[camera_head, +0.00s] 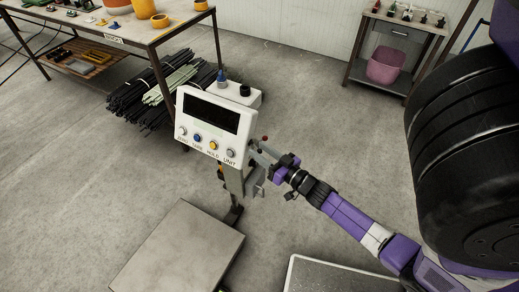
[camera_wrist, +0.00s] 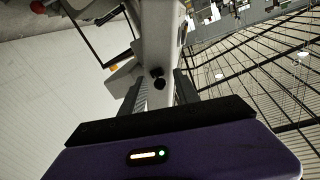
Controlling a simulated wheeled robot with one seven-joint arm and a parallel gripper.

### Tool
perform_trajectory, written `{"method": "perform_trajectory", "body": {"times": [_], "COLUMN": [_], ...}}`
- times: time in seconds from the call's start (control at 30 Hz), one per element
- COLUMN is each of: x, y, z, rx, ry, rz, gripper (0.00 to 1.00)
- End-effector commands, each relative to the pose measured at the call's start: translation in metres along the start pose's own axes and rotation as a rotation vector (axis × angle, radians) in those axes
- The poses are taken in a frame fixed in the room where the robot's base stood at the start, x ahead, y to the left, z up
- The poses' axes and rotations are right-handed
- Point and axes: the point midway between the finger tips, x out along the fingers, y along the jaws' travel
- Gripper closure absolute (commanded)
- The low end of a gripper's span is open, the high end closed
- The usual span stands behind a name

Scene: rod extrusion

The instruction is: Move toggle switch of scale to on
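The scale's white indicator box (camera_head: 213,122) stands on a post, its dark display and several buttons facing my head camera. The scale's square platform (camera_head: 180,255) lies below it on the floor. My gripper (camera_head: 263,163) is at the right side of the box. In the wrist view, a small black toggle switch (camera_wrist: 158,78) sits on the box's narrow pale side (camera_wrist: 161,40). My gripper's two dark fingers (camera_wrist: 160,88) are apart on either side of the switch, with nothing held. Contact with the switch and its exact position are unclear.
A workbench (camera_head: 100,28) stands at the upper left, with dark rods (camera_head: 150,95) on the floor beside it. A small table (camera_head: 405,35) holds a pink bin (camera_head: 385,65) at the upper right.

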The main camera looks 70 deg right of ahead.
Motion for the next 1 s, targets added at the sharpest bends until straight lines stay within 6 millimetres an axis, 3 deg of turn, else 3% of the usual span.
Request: {"method": "perform_trajectory", "body": {"times": [0.37, 0.5, 0.57, 1.0], "x": [0.0062, 0.0061, 0.0061, 0.0056], "y": [-0.0006, -0.0006, -0.0006, 0.0005], "z": [0.0004, 0.0003, 0.0003, 0.0014], "rx": [0.0, 0.0, 0.0, -0.003], "ry": [-0.001, -0.001, -0.001, -0.007], "rz": [-0.001, -0.001, -0.001, -0.032], "gripper": [0.64, 0.92, 1.0, 1.0]}}
